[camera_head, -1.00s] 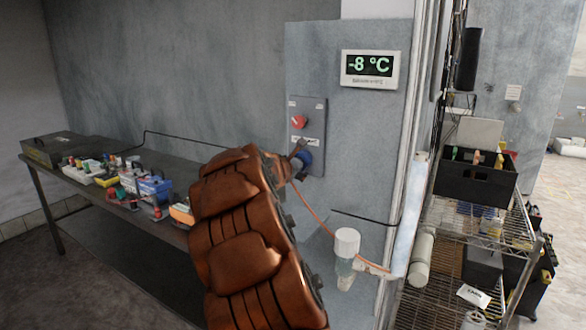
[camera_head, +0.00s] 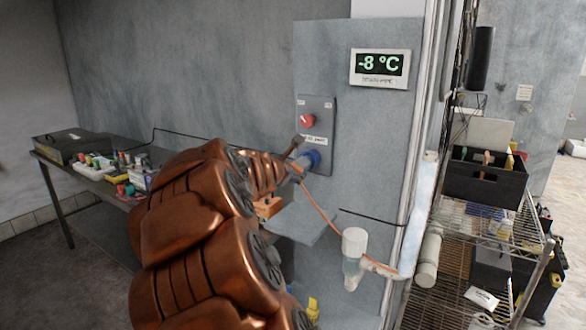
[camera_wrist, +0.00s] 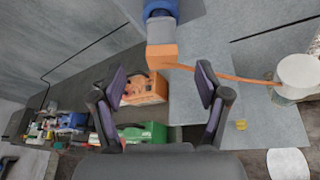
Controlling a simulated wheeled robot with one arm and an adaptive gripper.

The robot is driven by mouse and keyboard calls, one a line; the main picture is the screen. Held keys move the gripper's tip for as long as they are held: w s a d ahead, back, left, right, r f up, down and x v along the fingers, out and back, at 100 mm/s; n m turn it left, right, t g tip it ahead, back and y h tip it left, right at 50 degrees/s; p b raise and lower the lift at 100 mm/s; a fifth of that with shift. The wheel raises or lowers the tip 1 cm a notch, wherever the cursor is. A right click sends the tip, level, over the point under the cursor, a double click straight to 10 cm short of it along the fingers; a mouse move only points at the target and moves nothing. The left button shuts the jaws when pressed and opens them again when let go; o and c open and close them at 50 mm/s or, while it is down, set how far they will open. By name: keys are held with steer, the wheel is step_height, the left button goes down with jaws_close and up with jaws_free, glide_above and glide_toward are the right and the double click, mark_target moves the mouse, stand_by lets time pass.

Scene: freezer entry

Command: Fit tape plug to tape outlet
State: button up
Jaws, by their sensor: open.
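The tape plug, with a grey body and an orange end (camera_wrist: 162,57), sits at the blue outlet (camera_wrist: 160,9) at the top of the wrist view. It lines up with the outlet and touches it; how deep it sits I cannot tell. Its orange cord (camera_wrist: 235,77) runs right. In the head view the blue outlet (camera_head: 312,159) is low on the grey wall panel. My gripper (camera_wrist: 160,78) is open and empty. Its fingers stand apart, below the plug in the picture. In the head view my arm hides most of the gripper.
The panel carries a red knob (camera_head: 307,120). A white-capped fitting (camera_head: 354,245) stands right of the outlet, where the orange cord ends. An orange box (camera_wrist: 145,88) and a green case (camera_wrist: 143,133) lie below. A wire shelf (camera_head: 470,225) is at the right.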

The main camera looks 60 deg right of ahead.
steer(key=shift+s+a, duration=0.1)
steer(key=shift+a, duration=0.2)
